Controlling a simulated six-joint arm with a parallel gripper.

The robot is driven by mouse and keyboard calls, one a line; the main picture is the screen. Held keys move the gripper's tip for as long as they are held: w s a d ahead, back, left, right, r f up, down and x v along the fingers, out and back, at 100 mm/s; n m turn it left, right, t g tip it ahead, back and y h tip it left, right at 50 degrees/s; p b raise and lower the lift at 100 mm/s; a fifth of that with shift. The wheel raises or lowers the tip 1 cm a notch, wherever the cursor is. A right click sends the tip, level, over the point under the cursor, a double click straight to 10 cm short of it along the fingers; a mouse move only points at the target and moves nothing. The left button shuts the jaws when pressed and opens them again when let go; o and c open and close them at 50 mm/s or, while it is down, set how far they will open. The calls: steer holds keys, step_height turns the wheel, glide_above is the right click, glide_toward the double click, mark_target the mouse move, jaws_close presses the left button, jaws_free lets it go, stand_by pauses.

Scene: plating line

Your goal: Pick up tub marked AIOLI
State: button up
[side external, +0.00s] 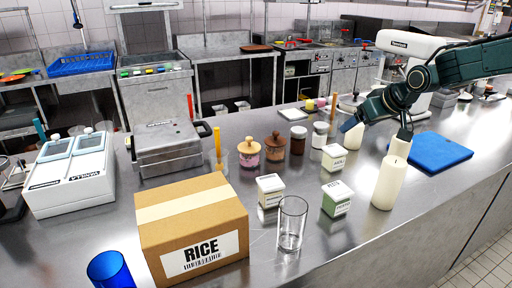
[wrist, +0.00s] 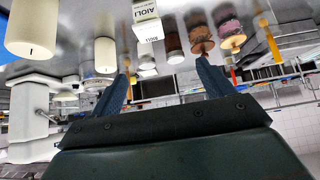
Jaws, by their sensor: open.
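The tub marked AIOLI (wrist: 147,22) is a small white box-shaped tub with black lettering, near the top centre of the wrist view. In the side view it appears to be the small white-lidded tub (side external: 334,157) left of the candles; its lettering is too small there to read surely. My gripper (side external: 378,126) is above the counter, to the right of and higher than that tub. In the wrist view its two blue fingers (wrist: 165,82) are spread apart with nothing between them. The tub is beyond the fingertips, untouched.
A tall cream candle (side external: 388,184) stands close to my gripper, with a shorter one (side external: 354,134) behind. Two similar tubs (side external: 270,190) (side external: 337,198), a clear glass (side external: 291,224) and a RICE box (side external: 192,229) stand left and forward. Lidded jars (side external: 275,148) stand left.

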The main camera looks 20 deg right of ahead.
glide_above(339, 152)
steer(key=shift+t, duration=0.4)
step_height(339, 152, down, 7)
steer(key=shift+d+r, duration=0.1)
steer(key=shift+r, duration=0.05)
steer(key=shift+f, duration=1.75)
steer(key=shift+s+f, duration=0.1)
steer(key=shift+f, duration=0.45)
steer(key=f, duration=0.1)
steer(key=w+f, duration=0.1)
steer(key=f, duration=0.1)
steer(key=shift+f, duration=0.25)
steer(key=shift+x, duration=0.8)
